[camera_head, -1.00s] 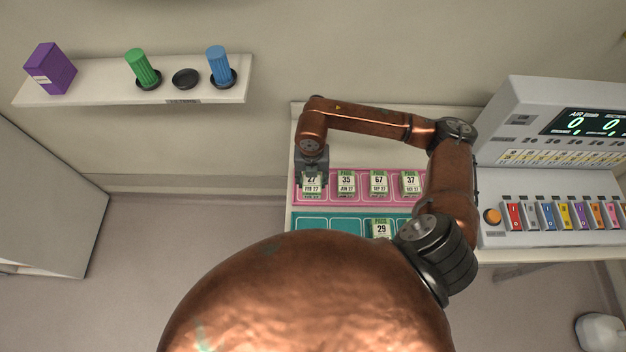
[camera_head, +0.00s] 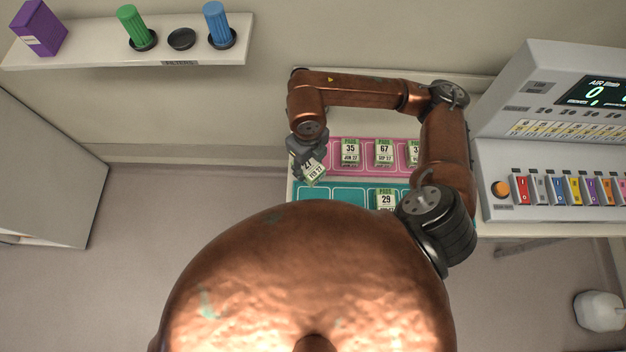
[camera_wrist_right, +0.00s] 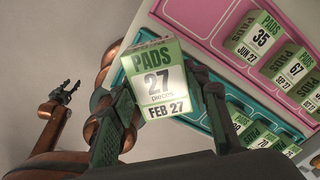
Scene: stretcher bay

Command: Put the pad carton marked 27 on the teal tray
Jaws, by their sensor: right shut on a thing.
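The pad carton marked 27 (camera_head: 314,172) is white and green and hangs tilted in my right gripper (camera_head: 308,158). In the right wrist view the carton (camera_wrist_right: 158,82) sits between the two fingers, its label facing the camera. It is near the left ends of the pink and teal trays, apart from the other cartons. The teal tray (camera_head: 343,193) lies in front of the pink tray (camera_head: 367,143); my body hides its near part. My left gripper (camera_wrist_right: 66,92) shows small at the left of the right wrist view, its fingers apart and empty.
Cartons marked 35 (camera_head: 350,152) and 67 (camera_head: 384,152) stand on the pink tray, with another partly behind my arm. The carton marked 29 (camera_head: 385,200) is on the teal tray. A control console (camera_head: 550,165) stands at right. A wall shelf (camera_head: 100,50) is at upper left.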

